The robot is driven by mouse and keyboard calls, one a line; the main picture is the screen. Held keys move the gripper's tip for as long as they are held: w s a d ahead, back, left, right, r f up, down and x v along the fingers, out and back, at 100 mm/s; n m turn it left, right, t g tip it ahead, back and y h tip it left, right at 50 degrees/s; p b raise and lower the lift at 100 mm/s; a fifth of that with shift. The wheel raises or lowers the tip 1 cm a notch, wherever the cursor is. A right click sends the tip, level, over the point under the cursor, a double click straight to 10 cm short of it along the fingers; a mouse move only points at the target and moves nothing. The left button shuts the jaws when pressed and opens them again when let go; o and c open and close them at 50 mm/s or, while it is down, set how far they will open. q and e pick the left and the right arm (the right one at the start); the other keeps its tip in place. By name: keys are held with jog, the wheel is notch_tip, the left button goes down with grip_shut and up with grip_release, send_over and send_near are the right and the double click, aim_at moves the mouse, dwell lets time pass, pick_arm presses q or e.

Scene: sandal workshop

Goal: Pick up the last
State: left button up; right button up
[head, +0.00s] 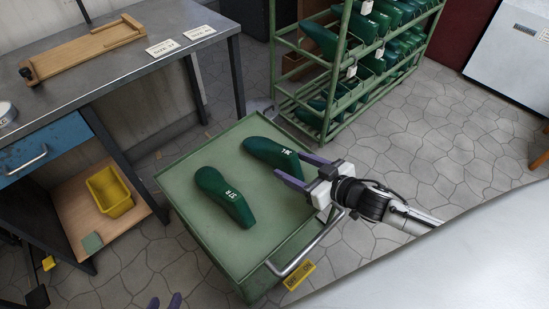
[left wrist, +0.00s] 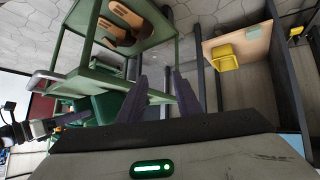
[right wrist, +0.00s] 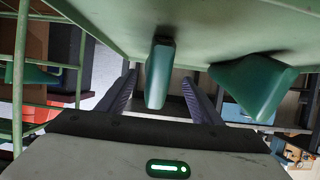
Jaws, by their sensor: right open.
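Two dark green lasts lie on the green cart top (head: 178,172). The left last (head: 222,195) is marked with an R. The right last (head: 268,153) has a white mark ending in L. My right gripper (head: 291,167) is open at the near right end of the right last, with a finger on either side. In the right wrist view this last (right wrist: 158,75) shows between the fingers, and the other last (right wrist: 252,85) is off to the right. I cannot tell whether the fingers touch it. My left gripper (head: 165,301) is open and empty at the bottom edge of the head view.
A green rack (head: 330,95) with several green lasts stands behind the cart. A metal workbench (head: 120,65) with a wooden jig (head: 85,48) and size cards is at the left. A yellow bin (head: 110,192) sits on its lower shelf. The cart has a metal handle (head: 305,245) at its near right side.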

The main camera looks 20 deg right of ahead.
aim_at(273, 159)
jog(key=shift+b+x, duration=0.95)
jog(key=shift+x, duration=1.85)
jog(key=shift+d+f, duration=0.15)
jog(key=shift+d, duration=0.05)
jog(key=c, duration=1)
jog(key=shift+c, duration=0.8)
